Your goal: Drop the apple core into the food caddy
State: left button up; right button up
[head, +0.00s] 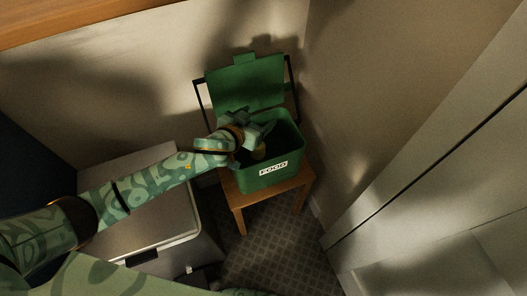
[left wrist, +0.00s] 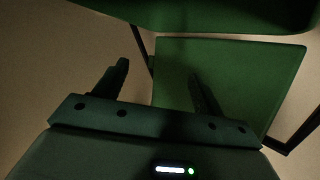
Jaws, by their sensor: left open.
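The green food caddy (head: 270,180), with a white FOOD label, stands on a small wooden stool with its lid (head: 247,83) raised against the wall. My left gripper (head: 262,138) is over the caddy's mouth, its jaws open. A small tan thing (head: 259,152), which looks like the apple core, shows just below the gripper inside the caddy's opening; whether it rests on anything is hidden. In the left wrist view my open fingers (left wrist: 158,78) have nothing visible between them, with green caddy parts behind. My right gripper is not in view.
The wooden stool (head: 240,198) stands in a corner between two beige walls. A grey metal bin (head: 150,225) stands to its left under my arm. Pale panelled doors (head: 440,190) are at the right. Patterned floor (head: 270,250) is clear in front.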

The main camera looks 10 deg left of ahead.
pick_arm(q)
jog(key=p+v, duration=0.7)
jog(key=v, duration=0.9)
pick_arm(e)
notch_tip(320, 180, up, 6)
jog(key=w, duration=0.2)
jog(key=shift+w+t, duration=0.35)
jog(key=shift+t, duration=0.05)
pick_arm(q)
jog(key=shift+s, duration=0.15)
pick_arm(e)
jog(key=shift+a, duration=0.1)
